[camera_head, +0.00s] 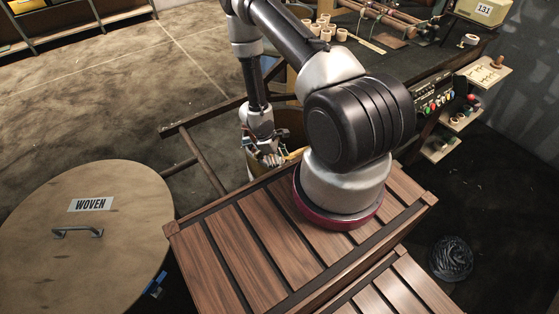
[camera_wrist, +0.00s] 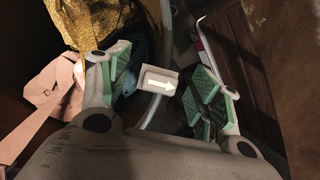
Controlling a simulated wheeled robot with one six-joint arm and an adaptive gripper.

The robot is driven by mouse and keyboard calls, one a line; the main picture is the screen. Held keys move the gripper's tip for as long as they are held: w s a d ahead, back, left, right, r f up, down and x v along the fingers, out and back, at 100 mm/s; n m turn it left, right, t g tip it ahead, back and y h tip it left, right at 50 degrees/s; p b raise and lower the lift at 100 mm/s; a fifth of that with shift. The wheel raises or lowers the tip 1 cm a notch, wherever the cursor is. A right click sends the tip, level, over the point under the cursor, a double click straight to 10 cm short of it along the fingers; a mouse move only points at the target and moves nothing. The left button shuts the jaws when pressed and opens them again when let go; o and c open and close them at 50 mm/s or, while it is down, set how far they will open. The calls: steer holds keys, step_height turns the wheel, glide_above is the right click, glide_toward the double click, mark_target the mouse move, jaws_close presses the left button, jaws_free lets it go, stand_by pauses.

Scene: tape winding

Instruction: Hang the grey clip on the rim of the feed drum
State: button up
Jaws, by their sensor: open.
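My gripper (camera_wrist: 163,62) is open, with green pads on both sides of the clip and visible gaps. In the head view, my gripper (camera_head: 266,155) reaches down at the drum (camera_head: 291,122), which is partly hidden behind my arm. The clip is too small to make out there.
Crinkled gold material (camera_wrist: 102,22) and pale pinkish pieces (camera_wrist: 55,92) show left of the rim in the wrist view. A round lid marked WOVEN (camera_head: 85,240) is at left. A bench (camera_head: 425,62) with spools and a button panel (camera_head: 436,100) stands at upper right.

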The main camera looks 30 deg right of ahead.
steer(key=v, duration=1.2)
